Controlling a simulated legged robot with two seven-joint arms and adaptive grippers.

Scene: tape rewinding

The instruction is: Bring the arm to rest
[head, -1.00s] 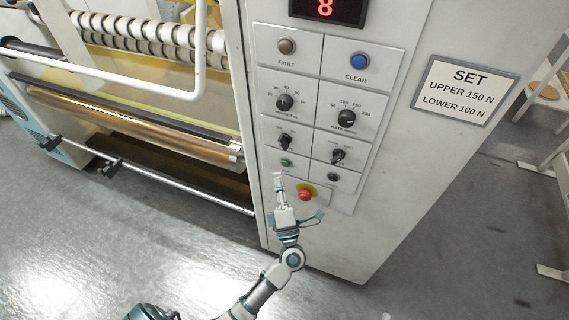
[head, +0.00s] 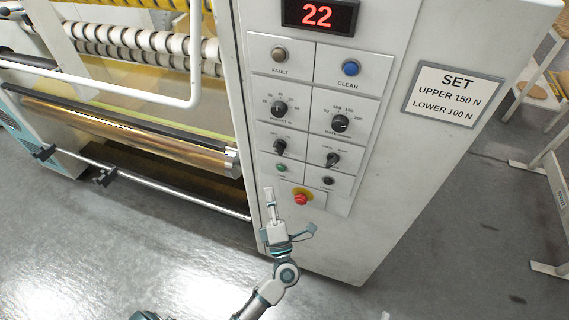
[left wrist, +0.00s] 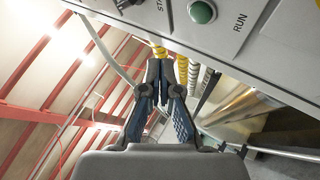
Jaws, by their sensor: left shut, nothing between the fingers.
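My left gripper (head: 269,194) is shut and empty in the head view. It is beside the lower left edge of the control panel (head: 318,110), below the green button (head: 281,168) and left of the red stop button (head: 301,199). In the left wrist view the gripper's fingers (left wrist: 160,68) are closed together, and the green RUN button (left wrist: 202,12) shows above them. The fingers look apart from the button. The display (head: 319,16) reads 22. My right gripper is not in view.
The machine cabinet (head: 390,170) bears several knobs and a SET sign (head: 456,93) at its right. At the left are rollers (head: 130,130) and a white rail (head: 195,60). Grey floor (head: 120,245) is open in front.

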